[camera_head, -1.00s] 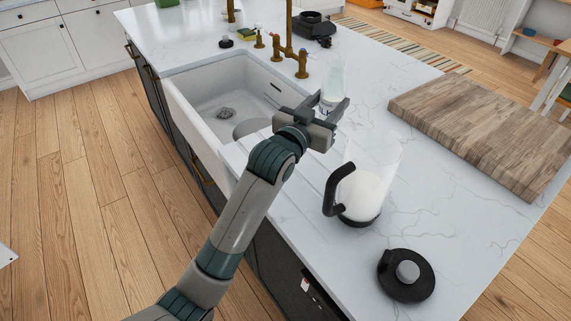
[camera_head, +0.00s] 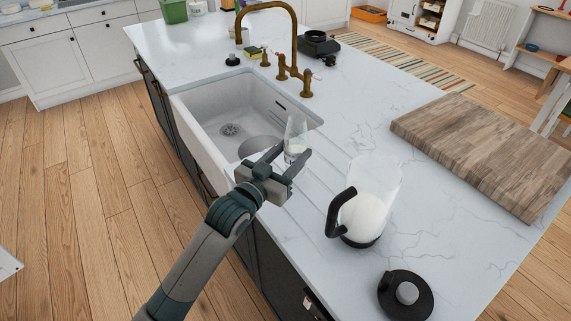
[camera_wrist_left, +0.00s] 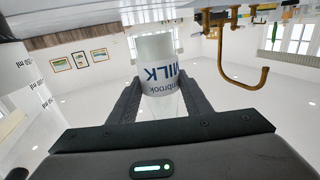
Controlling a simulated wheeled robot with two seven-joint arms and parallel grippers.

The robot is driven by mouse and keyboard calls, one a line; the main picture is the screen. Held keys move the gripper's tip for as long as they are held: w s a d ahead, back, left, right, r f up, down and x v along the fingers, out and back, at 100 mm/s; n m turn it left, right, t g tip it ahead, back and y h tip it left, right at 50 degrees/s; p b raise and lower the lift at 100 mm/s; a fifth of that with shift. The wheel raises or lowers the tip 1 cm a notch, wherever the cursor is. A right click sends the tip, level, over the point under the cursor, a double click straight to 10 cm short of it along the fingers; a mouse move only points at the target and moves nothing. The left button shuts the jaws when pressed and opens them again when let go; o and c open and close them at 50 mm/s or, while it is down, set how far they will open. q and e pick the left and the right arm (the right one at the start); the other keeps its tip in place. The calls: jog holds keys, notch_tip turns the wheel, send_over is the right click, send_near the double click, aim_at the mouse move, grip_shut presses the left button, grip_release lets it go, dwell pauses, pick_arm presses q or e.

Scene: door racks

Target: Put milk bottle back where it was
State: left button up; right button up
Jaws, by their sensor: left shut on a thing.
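The milk bottle (camera_head: 295,138) is clear glass with a white lower part. My left gripper (camera_head: 287,166) is shut on it near the right front edge of the sink. In the left wrist view the bottle (camera_wrist_left: 158,75) sits between the two fingers, and its printed "MILK" label appears upside down. The bottle looks close to upright in the head view. I cannot tell whether its base touches the counter. My right gripper is not in view.
A glass jug with white contents (camera_head: 364,214) and a black handle stands right of my gripper. Its black lid (camera_head: 405,294) lies nearer. A wooden board (camera_head: 480,150) lies at right. The white sink (camera_head: 235,110) and brass tap (camera_head: 293,50) are behind. Counter between tap and board is clear.

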aim_at(286, 168)
pick_arm(q)
jog(key=shift+s+a+f, duration=0.2)
jog(key=shift+a+f, duration=0.2)
jog(key=shift+a, duration=0.35)
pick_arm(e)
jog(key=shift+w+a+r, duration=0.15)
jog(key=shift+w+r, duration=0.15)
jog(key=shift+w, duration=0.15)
pick_arm(q)
jog(key=shift+f, duration=0.1)
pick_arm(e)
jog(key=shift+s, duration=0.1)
pick_arm(q)
notch_tip(286, 168, down, 3)
jog(key=shift+r+p, duration=0.2)
jog(key=shift+p, duration=0.45)
jog(key=shift+f, duration=0.6)
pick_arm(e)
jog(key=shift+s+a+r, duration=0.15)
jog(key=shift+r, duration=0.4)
pick_arm(q)
jog(key=shift+f, duration=0.1)
jog(key=o, duration=1.5)
jog(key=shift+f, duration=0.1)
jog(key=shift+c, duration=0.2)
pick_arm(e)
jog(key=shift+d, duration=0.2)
